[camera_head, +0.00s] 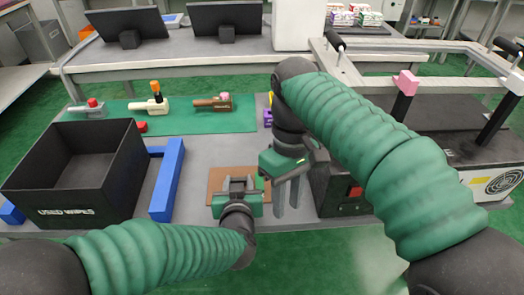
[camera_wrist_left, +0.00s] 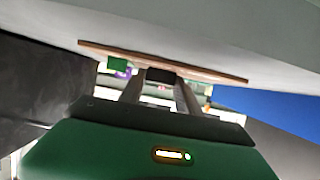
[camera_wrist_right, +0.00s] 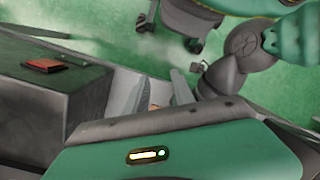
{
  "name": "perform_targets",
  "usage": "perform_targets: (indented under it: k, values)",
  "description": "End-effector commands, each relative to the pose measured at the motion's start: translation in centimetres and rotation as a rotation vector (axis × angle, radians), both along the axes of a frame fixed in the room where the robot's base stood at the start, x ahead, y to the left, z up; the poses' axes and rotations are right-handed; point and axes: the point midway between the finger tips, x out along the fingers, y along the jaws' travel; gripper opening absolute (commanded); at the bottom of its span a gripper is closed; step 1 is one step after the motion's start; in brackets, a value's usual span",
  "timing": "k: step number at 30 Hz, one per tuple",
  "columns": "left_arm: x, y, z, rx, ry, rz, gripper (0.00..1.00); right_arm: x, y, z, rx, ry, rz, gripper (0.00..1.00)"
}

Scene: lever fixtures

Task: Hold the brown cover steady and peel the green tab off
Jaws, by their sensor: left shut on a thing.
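The brown cover (camera_head: 216,180) lies at the front edge of the table in the head view. In the left wrist view the brown cover (camera_wrist_left: 215,75) shows nearly edge-on as a thin board. The green tab (camera_wrist_left: 117,64) is at its left end there; in the head view a green sliver (camera_head: 260,183) shows at its right side. My left gripper (camera_head: 238,183) is shut on the cover, with a dark block between its fingers (camera_wrist_left: 160,82). My right gripper (camera_head: 287,195) is open, fingers downward, just right of the cover and apart from it.
A black "USED WIPES" bin (camera_head: 75,185) and a blue frame (camera_head: 167,180) stand to the left. A black machine with a red switch (camera_head: 355,191) stands close on the right. Small lever fixtures (camera_head: 150,106) sit on a green mat (camera_head: 185,125) behind.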

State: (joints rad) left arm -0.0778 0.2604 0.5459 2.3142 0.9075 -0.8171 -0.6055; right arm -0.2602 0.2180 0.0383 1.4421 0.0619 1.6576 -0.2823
Motion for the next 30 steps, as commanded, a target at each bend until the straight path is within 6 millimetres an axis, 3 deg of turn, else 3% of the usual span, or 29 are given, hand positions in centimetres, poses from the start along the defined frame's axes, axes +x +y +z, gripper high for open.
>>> perform_targets:
  k: [3,9,14,17,30]
  values:
    - [0.0,0.0,0.0,0.000,-0.001,0.000,0.00,5.1,1.8,1.3,0.049,-0.079,0.381,0.30]
    - [0.0,0.0,0.0,0.000,-0.001,0.000,0.00,10.1,3.8,2.6,0.074,-0.167,0.857,0.30]
    - [-0.1,0.0,0.0,0.000,0.000,0.000,0.00,11.2,4.3,2.7,0.075,-0.187,0.986,0.30]
    - [-0.1,0.0,0.0,0.000,0.000,0.000,0.00,11.3,4.3,1.7,0.076,-0.186,0.993,0.30]
    - [0.0,0.0,0.0,0.000,-0.001,0.000,0.00,11.3,4.3,-7.5,0.075,-0.187,0.990,0.30]
